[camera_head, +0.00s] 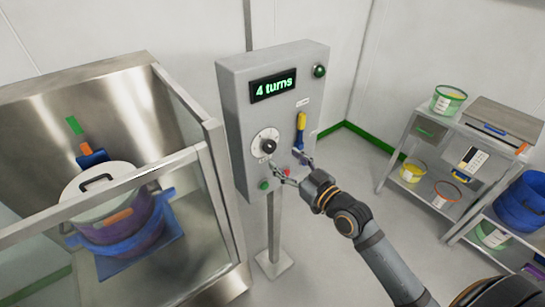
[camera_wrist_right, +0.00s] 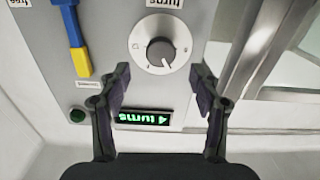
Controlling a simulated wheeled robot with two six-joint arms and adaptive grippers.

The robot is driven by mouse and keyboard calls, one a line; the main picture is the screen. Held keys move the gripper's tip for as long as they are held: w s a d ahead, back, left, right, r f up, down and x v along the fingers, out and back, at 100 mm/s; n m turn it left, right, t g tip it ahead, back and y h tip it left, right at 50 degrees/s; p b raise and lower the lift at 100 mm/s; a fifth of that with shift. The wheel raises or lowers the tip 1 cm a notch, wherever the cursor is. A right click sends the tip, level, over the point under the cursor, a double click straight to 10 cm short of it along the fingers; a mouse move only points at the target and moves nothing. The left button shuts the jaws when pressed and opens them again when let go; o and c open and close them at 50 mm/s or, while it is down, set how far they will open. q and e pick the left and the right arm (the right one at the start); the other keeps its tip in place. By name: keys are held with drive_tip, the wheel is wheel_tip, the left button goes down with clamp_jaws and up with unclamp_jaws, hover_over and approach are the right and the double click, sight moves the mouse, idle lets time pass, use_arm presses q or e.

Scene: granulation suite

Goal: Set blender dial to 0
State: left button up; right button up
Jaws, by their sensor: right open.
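The blender dial (camera_head: 268,146) is a black knob on a white round scale on the front of a grey control box (camera_head: 237,110). Its small scale marks are too small to read in the head view. The dial also shows in the right wrist view (camera_wrist_right: 160,51), upside down. The box's display (camera_head: 273,85) reads "4 turns" in green. My right gripper (camera_head: 290,164) is open and empty, in front of the box, just below and right of the dial. In the right wrist view its fingers (camera_wrist_right: 160,85) are apart, with the dial beyond them. My left gripper is not in view.
A yellow-and-blue lever (camera_head: 300,130) is right of the dial, near my right gripper. A green button (camera_head: 264,184) and a red one (camera_head: 286,172) sit low on the box. A glass-sided enclosure (camera_head: 206,165) with a lidded pot (camera_head: 120,215) stands left; shelves (camera_head: 400,145) stand right.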

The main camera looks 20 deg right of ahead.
sight(272, 148)
drive_tip(key=x, duration=0.5)
drive_tip(key=shift+r, duration=0.2)
drive_tip(key=shift+w+a+f, duration=0.1)
drive_tip(key=shift+w+a, duration=0.2)
drive_tip(key=shift+w, duration=0.3)
drive_tip(key=c, duration=1.2)
